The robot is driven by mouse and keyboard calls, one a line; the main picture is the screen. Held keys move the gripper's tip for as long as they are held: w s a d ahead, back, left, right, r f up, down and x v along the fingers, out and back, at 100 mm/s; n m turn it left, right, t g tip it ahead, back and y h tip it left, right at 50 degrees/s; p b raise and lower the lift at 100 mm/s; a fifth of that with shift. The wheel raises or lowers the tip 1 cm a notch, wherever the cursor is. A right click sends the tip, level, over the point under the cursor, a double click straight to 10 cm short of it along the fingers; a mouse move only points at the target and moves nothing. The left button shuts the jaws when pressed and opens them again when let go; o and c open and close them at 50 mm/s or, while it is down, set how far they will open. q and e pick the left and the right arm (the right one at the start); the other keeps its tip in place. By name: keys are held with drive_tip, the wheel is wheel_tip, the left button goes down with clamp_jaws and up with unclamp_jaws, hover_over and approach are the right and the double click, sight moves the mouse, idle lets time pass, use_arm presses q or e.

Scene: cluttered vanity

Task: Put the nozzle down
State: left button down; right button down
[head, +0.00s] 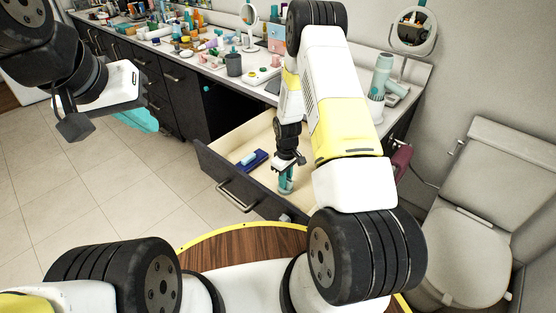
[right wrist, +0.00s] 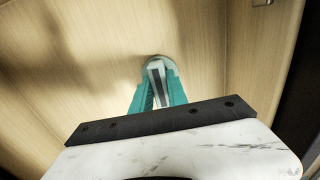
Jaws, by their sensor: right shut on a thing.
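My right gripper (head: 286,188) points down into the open drawer (head: 232,144), its teal fingers low over the pale wooden floor. In the right wrist view the fingers (right wrist: 158,98) close on a small grey, rounded piece, the nozzle (right wrist: 157,62), at their tips. The fingers partly hide the nozzle, and I cannot tell whether it touches the drawer floor. In the head view it is too small to make out clearly. My left gripper (head: 138,119) hangs above the tiled floor at the left, away from the drawer; its finger gap cannot be made out.
A dark blue item with a lighter piece (head: 252,159) lies in the drawer, left of my right gripper. The drawer's dark front with its handle (head: 237,197) faces me. The counter (head: 205,70) above is cluttered with bottles and jars. A toilet (head: 465,240) stands at the right.

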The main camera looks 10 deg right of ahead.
drive_tip(key=c, duration=1.3)
unclamp_jaws()
drive_tip(key=shift+f, duration=0.15)
drive_tip(key=s+r+m+t+y, duration=0.15)
drive_tip(key=s+r, duration=0.25)
drive_tip(key=r, duration=1.4)
drive_tip(key=s+r+m+t+h, duration=0.1)
drive_tip(key=s+r+m+t, duration=0.15)
drive_tip(key=r, duration=1.55)
drive_tip(key=s+a+r+m+t+y, duration=0.1)
drive_tip(key=s+r, duration=0.4)
drive_tip(key=s, duration=0.4)
drive_tip(key=s+a+r+m+t, duration=0.1)
drive_tip(key=s+r+m, duration=0.1)
drive_tip(key=s+r, duration=0.3)
drive_tip(key=s, duration=0.4)
drive_tip(key=shift+a+r+y, duration=0.15)
drive_tip(key=shift+r+y, duration=0.2)
